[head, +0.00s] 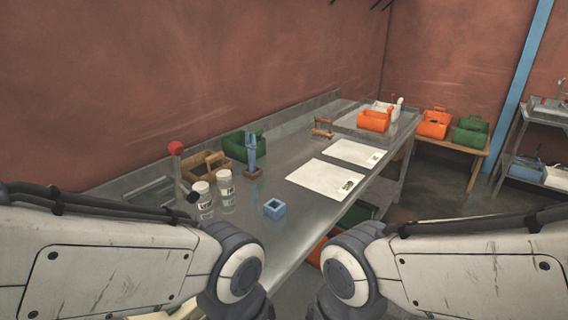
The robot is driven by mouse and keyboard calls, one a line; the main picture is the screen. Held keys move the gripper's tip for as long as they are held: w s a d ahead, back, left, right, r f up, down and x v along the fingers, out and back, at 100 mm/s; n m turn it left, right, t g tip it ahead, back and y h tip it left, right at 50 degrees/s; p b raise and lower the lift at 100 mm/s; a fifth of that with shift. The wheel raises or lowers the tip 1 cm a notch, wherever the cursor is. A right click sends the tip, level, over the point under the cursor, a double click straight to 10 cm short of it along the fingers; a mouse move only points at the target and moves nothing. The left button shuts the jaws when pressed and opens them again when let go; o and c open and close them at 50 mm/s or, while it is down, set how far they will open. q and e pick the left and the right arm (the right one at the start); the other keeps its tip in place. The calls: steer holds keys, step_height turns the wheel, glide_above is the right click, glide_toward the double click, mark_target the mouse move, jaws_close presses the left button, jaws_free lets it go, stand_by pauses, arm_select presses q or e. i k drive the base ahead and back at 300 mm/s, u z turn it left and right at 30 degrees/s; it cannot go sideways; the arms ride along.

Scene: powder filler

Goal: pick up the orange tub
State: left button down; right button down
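An orange tub (373,121) with a handle stands on a grey tray at the far end of the metal table. A second orange tub (433,125) stands on a wooden bench beyond the table to the right. Something orange also shows low beneath the table, mostly hidden by my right arm. I cannot tell which orange one is meant. My two arms cross the bottom left and bottom right of the head view. Neither gripper shows, so I cannot see whether they are open or shut. Both visible orange tubs stand well away from the visible parts of my arms.
The metal table (300,215) holds two white sheets, a blue square holder (275,208), labelled white jars (225,185), a wooden caddy and a red-knobbed lever (176,148). A green tub (470,132) shares the bench (455,147). A metal shelf stands far right. Floor is clear right of the table.

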mark_target(368, 120)
steer(key=z, duration=0.5)
steer(key=k, duration=0.6)
steer(key=z, duration=0.85)
steer(key=i, duration=0.95)
steer(key=z, duration=0.25)
steer(key=i, duration=3.95)
steer(key=u, duration=0.35)
steer(key=i, duration=1.55)
steer(key=u, duration=1.65)
steer(key=i, duration=1)
steer(key=u, duration=1.15)
steer(key=i, duration=0.55)
steer(key=u, duration=0.25)
